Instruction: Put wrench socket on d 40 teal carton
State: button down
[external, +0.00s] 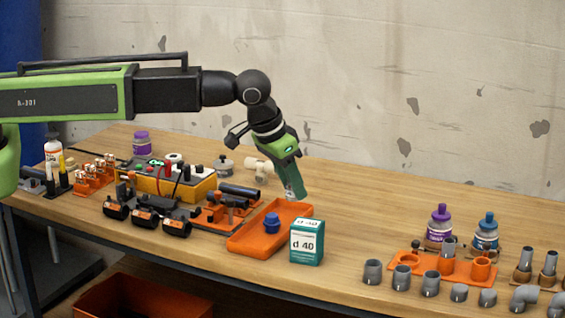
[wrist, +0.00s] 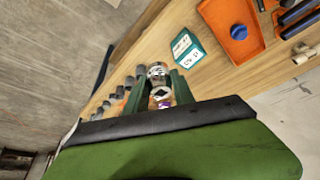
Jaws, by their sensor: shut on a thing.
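The d 40 teal carton (external: 307,243) stands upright on the bench, with a white label. It also shows in the wrist view (wrist: 190,47). My gripper (external: 291,184) is shut on a small silver metal piece, which looks like the wrench socket (external: 296,190). In the wrist view the silver socket (wrist: 158,69) shows between the teal fingers (wrist: 162,82). The gripper is in the air, above the far end of the orange tray and higher than the carton. The socket is apart from the carton.
The orange tray (external: 248,241) holding a blue knob-like part (external: 271,223) lies left of the carton. Grey pipe fittings (external: 372,271) and an orange rack (external: 440,267) stand to the right, with purple (external: 439,222) and blue (external: 486,232) bottles behind. The bench behind the carton is clear.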

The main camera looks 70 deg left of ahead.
jog(key=b, duration=0.7)
send_over(312, 221)
jog(key=s, duration=0.2)
jog(key=f, duration=0.4)
jog(key=d+f, duration=0.1)
jog(key=f, duration=0.2)
jog(key=shift+w+f, duration=0.1)
jog(key=shift+w, duration=0.05)
jog(key=shift+w+a, duration=0.15)
jog(key=shift+a, duration=0.2)
notch_tip(312, 221, down, 4)
jog(key=b, duration=0.4)
jog(key=shift+f, duration=0.15)
jog(key=shift+r, duration=0.2)
jog(key=shift+f, duration=0.15)
jog(key=c, duration=1.1)
grip_release()
jog(key=shift+o, duration=0.2)
